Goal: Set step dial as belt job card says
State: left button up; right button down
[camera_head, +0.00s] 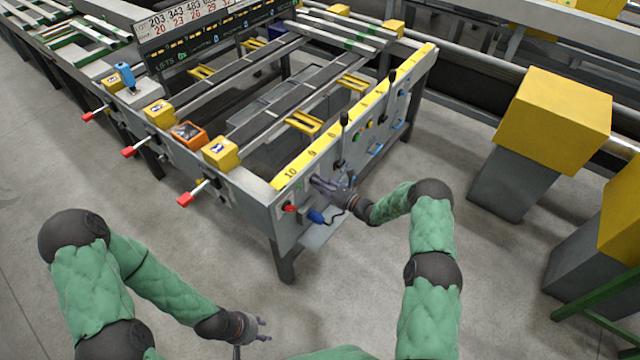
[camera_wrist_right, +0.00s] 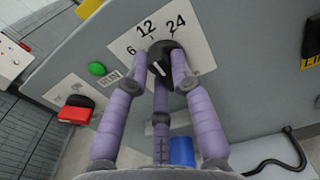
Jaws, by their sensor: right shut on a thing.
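The black step dial (camera_wrist_right: 163,58) sits on a white plate (camera_wrist_right: 126,36) marked 6, 12 and 24 in the right wrist view. My right gripper (camera_wrist_right: 160,72) has its purple fingers shut around the dial. A white pointer line shows between the fingers; which mark it points at is hard to tell. In the head view my right gripper (camera_head: 328,186) is at the grey end panel (camera_head: 290,215) and hides the dial. My left gripper (camera_head: 262,329) is open and empty, low over the floor. I cannot make out which thing is the belt job card.
A green button (camera_wrist_right: 97,68) and a red switch (camera_wrist_right: 75,112) are left of the dial. A blue part (camera_wrist_right: 182,151) and black cable (camera_wrist_right: 285,160) are below. A number board (camera_head: 200,35) stands behind the table. Yellow-topped posts (camera_head: 553,110) stand right; the front floor is clear.

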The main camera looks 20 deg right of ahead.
jog(key=shift+n, duration=0.3)
jog(key=shift+s+f+n+b, duration=0.15)
jog(key=shift+n+b, duration=0.45)
jog(key=shift+n, duration=1.4)
jog(key=shift+w+f+n+b, duration=0.15)
jog(key=shift+n+b, duration=0.45)
jog(key=shift+n, duration=1.4)
jog(key=shift+s, duration=0.1)
jog(key=c, duration=1.1)
grip_release()
jog(key=shift+o, duration=0.2)
jog(key=v, duration=1.2)
